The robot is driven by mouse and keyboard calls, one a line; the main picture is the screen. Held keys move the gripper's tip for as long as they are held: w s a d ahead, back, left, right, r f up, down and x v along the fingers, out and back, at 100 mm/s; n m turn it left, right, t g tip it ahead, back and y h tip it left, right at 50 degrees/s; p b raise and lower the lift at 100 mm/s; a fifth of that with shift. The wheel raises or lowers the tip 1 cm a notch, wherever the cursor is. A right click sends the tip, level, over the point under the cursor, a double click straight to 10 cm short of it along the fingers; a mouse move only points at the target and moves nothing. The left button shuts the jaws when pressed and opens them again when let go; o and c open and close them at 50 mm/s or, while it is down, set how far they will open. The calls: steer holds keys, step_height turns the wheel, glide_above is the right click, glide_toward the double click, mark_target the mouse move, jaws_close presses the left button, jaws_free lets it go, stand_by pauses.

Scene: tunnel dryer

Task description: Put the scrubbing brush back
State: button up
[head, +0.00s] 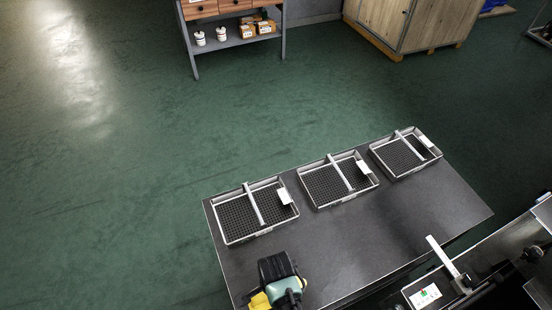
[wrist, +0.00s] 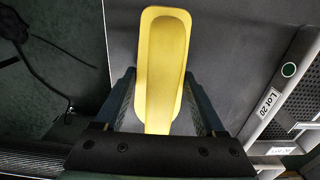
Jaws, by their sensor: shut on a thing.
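The scrubbing brush (wrist: 163,60) appears in the wrist view as a long yellow piece with a rounded, raised-rim end. I see no bristles from this side. My gripper (wrist: 160,95) is shut on its narrower part, one finger on each side, and the wide end points away from the wrist. The brush is held over the dark table; I cannot tell its height. In the head view, my arm's end is at the table's near left, with yellow (head: 260,300) beside it. No holder or resting place for the brush is clearly seen.
Three grey mesh trays with dividers and white cards stand along the dark table (head: 350,235): left (head: 232,241), middle (head: 322,205) and right (head: 400,176). A tray labelled "Lot 20" (wrist: 268,105) is right of my gripper. The near table middle is clear. A shelf (head: 240,38) stands behind.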

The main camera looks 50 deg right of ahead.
steer(key=shift+f, duration=0.2)
steer(key=shift+f, duration=0.2)
steer(key=o, duration=1.3)
steer(key=shift+r, duration=0.1)
